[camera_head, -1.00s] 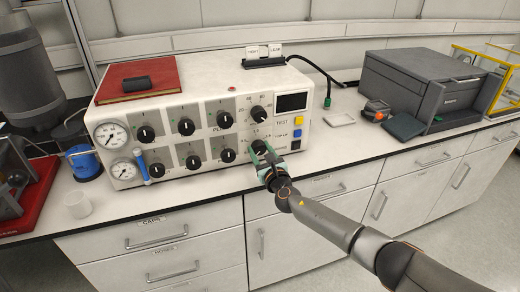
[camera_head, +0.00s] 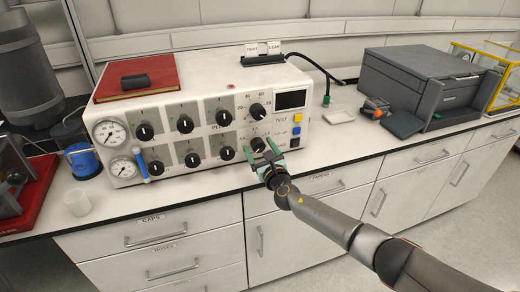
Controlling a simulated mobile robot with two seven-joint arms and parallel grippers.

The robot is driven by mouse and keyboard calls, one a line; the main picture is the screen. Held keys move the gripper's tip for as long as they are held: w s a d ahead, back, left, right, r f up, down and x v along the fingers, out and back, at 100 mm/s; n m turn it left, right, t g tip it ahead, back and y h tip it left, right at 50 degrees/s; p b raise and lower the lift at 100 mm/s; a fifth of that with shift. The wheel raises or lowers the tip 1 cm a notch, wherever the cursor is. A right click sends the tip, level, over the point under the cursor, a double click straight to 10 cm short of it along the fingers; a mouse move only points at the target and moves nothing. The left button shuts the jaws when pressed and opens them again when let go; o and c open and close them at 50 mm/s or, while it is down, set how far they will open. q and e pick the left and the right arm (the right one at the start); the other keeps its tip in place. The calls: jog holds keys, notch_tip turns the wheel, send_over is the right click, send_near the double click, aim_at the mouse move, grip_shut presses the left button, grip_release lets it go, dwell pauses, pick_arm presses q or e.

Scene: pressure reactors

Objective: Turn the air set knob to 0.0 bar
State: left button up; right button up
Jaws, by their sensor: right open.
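The white control box (camera_head: 215,80) stands on the bench with two rows of black knobs on its front. The lower right black knob (camera_head: 257,144), below the gauge-set knob (camera_head: 258,110) and beside the small numbered scale, is right in front of my right gripper. My right gripper (camera_head: 259,152) is open, with its green fingers spread apart and nothing held. Its fingertips are close to the knob; whether they touch it I cannot tell. The knob's pointer and exact setting are too small to read. My left gripper is not in view.
A dark display (camera_head: 291,100), yellow button (camera_head: 298,119) and blue button (camera_head: 297,131) sit right of the knobs. Two dial gauges (camera_head: 111,132) are at the box's left end. A white cup (camera_head: 77,202) stands left. A small tray (camera_head: 338,117) and grey case (camera_head: 425,80) are right.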

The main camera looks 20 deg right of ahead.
jog(key=shift+s, duration=0.1)
jog(key=shift+s+p, duration=0.3)
jog(key=s+p, duration=0.2)
jog(key=s, duration=0.9)
jog(key=shift+s+d, duration=0.25)
jog(key=shift+s, duration=0.1)
jog(key=s+a+f+m+g+y, duration=0.1)
jog(key=s+a+f+m+g, duration=0.15)
jog(key=s+f+m, duration=0.55)
jog(key=s+a+f+m+g, duration=0.2)
jog(key=s+f+m+g, duration=0.1)
jog(key=s+f+m, duration=0.5)
jog(key=s+f+m+g, duration=0.3)
jog(key=s+m, duration=1.1)
jog(key=m, duration=0.6)
jog(key=shift+s+f+y, duration=0.25)
jog(key=shift+f+y, duration=0.15)
jog(key=shift+f, duration=0.1)
